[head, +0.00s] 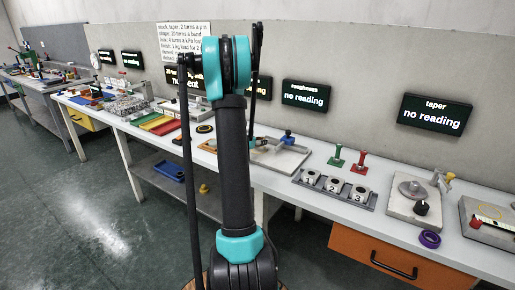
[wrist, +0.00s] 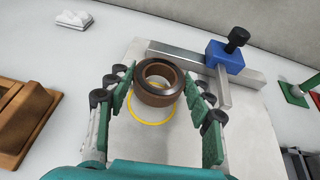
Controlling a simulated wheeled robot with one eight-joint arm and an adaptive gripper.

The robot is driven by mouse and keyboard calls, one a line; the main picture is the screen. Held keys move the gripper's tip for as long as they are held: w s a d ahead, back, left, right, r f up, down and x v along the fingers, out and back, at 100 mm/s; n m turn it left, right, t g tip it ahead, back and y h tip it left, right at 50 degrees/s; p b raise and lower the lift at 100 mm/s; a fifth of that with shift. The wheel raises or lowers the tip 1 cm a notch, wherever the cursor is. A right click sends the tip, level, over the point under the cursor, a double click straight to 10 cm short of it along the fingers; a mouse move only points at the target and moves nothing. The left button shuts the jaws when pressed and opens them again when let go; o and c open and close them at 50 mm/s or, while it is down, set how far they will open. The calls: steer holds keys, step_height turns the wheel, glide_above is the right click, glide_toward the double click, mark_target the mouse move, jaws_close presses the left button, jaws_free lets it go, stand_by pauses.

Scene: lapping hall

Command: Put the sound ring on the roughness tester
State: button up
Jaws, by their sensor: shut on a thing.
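A brown metal ring (wrist: 157,94) is between the green finger pads of my gripper (wrist: 157,84) in the wrist view, and the gripper is shut on it. The ring is over the pale plate of the roughness tester (wrist: 134,150), overlapping the upper part of a yellow circle (wrist: 152,122); I cannot tell whether it touches the plate. A blue block with a black knob (wrist: 225,57) sits on a metal bar behind it. In the head view the tester plate (head: 287,158) stands below the roughness display (head: 306,96), which says "no reading". My arm hides the gripper and ring there.
A brown wooden tray (wrist: 22,120) lies left of the plate. Green (head: 337,156) and red (head: 359,162) stamps and a numbered holder (head: 333,187) stand to the right. A purple ring (head: 430,239) lies near the bench's front edge. The wall is close behind.

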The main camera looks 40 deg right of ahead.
steer(key=shift+f, duration=1.8)
steer(key=shift+f, duration=0.1)
steer(key=o, duration=1.3)
